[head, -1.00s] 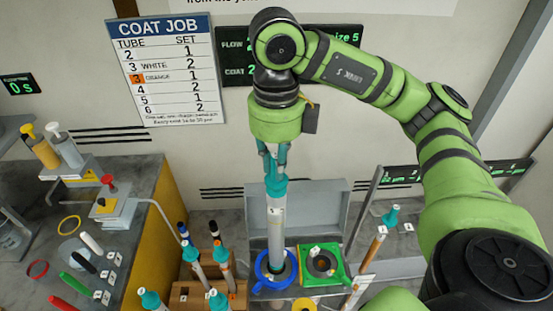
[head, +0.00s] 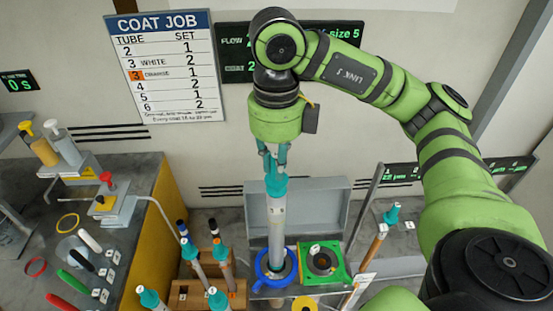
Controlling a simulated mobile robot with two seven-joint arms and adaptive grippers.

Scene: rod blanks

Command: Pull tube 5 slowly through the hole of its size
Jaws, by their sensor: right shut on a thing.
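A grey tube (head: 276,235) with a small label and a teal cap on top stands upright in the blue ring hole (head: 262,275). My right gripper (head: 274,165) comes down from above and is shut on the tube's teal top. The tube's lower end is hidden inside the blue ring. A green square plate with a dark round hole (head: 340,275) sits just right of the blue ring. The digit on the tube's label is too small to read surely. My left gripper is not in view.
Several teal-capped tubes stand in a brown rack (head: 183,296) at the left. Another teal-capped tube (head: 380,235) leans at the right. Coloured markers and rings lie on the grey bench (head: 130,210). A coat job board (head: 168,70) hangs on the wall.

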